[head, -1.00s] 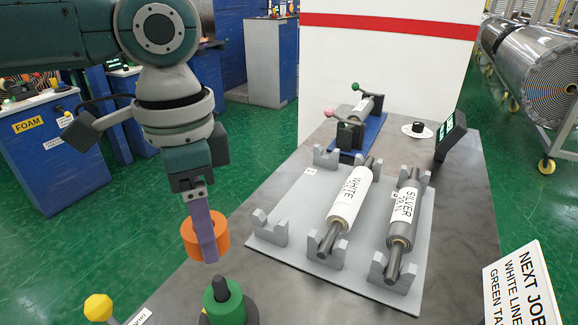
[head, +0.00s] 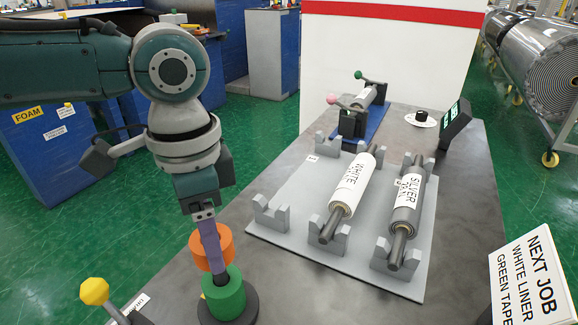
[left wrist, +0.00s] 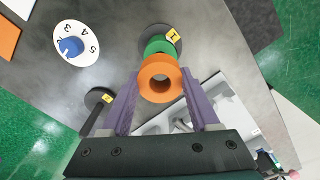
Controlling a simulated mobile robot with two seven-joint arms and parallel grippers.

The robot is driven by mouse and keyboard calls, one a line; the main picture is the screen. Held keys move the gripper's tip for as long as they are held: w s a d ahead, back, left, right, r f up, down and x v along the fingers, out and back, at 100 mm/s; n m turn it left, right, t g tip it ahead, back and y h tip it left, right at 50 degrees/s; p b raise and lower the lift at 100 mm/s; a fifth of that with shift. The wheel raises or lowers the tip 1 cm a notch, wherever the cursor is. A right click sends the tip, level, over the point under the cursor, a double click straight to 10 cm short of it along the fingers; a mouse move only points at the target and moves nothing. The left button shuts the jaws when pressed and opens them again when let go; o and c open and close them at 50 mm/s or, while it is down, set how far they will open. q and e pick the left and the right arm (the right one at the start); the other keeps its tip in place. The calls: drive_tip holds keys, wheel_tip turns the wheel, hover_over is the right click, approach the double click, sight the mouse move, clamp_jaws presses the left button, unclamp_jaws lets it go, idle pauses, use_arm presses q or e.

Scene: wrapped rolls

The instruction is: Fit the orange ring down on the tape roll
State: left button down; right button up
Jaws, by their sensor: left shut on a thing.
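My left gripper (head: 214,262) is shut on the orange ring (head: 208,252), with its purple fingers pointing down. The green tape roll (head: 226,302) stands upright on a dark round base (head: 248,308). In the left wrist view the ring (left wrist: 160,88) sits between the fingers (left wrist: 161,92) and overlaps part of the green roll (left wrist: 158,46). I cannot tell whether ring and roll touch. My right gripper is out of view.
A grey rack (head: 278,243) holds a white roll (head: 352,187) and a silver roll (head: 408,202) right of the gripper. A yellow knob (head: 95,291) stands at the lower left. A sign (head: 530,280) is at the lower right. A dial (left wrist: 72,47) shows in the left wrist view.

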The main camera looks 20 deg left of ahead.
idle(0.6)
use_arm(q)
drive_tip(key=shift+p, duration=0.45)
idle(0.4)
drive_tip(key=shift+p, duration=0.4)
drive_tip(key=shift+p, duration=0.35)
drive_tip(key=shift+f+b, duration=2)
drive_tip(key=shift+f, duration=0.8)
drive_tip(key=shift+c, duration=0.2)
unclamp_jaws()
wheel_tip(320, 180, up, 10)
drive_tip(key=shift+p, duration=0.55)
